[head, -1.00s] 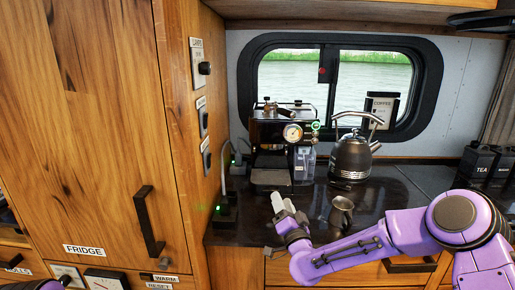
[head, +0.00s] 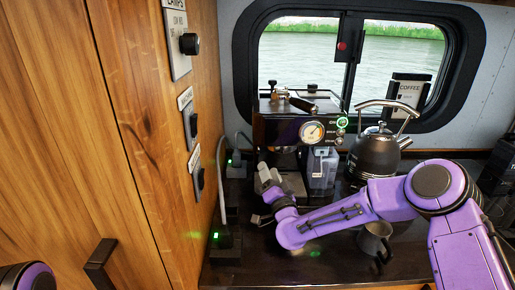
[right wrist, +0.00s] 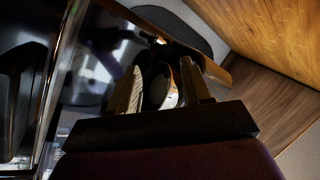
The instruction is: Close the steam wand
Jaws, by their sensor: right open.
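The coffee machine (head: 285,130) stands on the dark counter below the window, with a round gauge (head: 311,131) on its front. A small green-ringed knob (head: 342,122) sits right of the gauge. I cannot clearly make out the steam wand. My right gripper (head: 265,176) is open in front of the machine's lower left side and hides part of it. In the right wrist view its fingers (right wrist: 163,84) stand apart, with a rounded, pale-rimmed thing visible between or beyond them; whether they touch it I cannot tell. My left gripper is out of view.
A dark kettle (head: 378,153) stands right of the machine. A metal jug (head: 374,240) is on the counter below my right forearm. A wooden cabinet wall (head: 150,130) closes off the left, with a green-lit socket (head: 222,238) and cable beside it.

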